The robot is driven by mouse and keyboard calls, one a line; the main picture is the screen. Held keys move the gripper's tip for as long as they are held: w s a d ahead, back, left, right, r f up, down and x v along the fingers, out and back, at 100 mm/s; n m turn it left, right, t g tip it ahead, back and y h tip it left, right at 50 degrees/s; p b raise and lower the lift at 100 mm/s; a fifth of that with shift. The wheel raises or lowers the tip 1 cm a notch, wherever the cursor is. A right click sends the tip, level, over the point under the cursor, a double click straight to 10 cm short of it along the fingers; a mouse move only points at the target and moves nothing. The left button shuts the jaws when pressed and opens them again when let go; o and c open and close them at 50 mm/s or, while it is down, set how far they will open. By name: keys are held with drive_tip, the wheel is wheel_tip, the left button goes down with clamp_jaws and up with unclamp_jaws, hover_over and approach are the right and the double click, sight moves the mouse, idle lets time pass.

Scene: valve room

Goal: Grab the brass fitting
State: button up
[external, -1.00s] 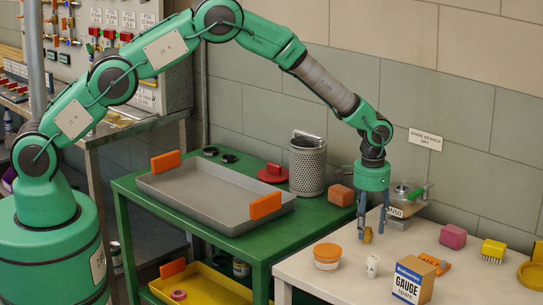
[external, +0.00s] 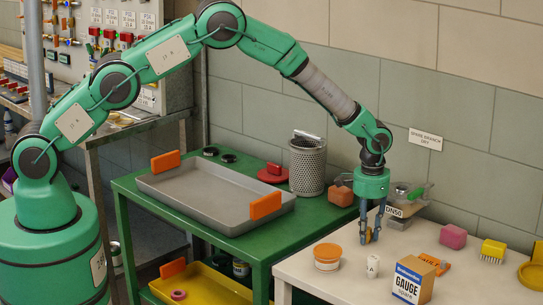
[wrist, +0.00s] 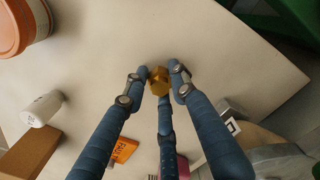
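The brass fitting (external: 368,237) stands on the pale table near its left edge. My gripper (external: 370,238) points down over it, with its blue fingers around the fitting at table height. In the wrist view the fitting (wrist: 158,79) sits between the three fingertips (wrist: 159,82). The tips are very close beside it. I cannot tell whether they press on it. The fingers partly cover the fitting in the external view.
On the pale table (external: 310,270), an orange-lidded tub (external: 327,258), a white bottle (external: 373,267) and a gauge box (external: 412,280) stand in front. A DN50 valve part (external: 404,212) is close behind my gripper. A grey tray (external: 205,195) lies on the green table.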

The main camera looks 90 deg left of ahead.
sight(368, 228)
clamp_jaws()
drive_tip(key=shift+r, duration=0.1)
wheel_tip(368, 228, up, 3)
drive_tip(key=shift+r+p, duration=0.15)
drive_tip(key=shift+p, duration=0.45)
drive_tip(key=shift+s+r, duration=0.15)
drive_tip(key=shift+s, duration=0.15)
drive_tip(key=s+d+p, duration=0.1)
drive_tip(key=s, duration=0.4)
drive_tip(key=s+d, duration=0.1)
drive_tip(key=s, duration=0.4)
drive_tip(key=s+d+r+p, duration=0.1)
drive_tip(key=s, duration=0.4)
drive_tip(key=shift+r+p, duration=0.1)
drive_tip(key=shift+p, duration=0.25)
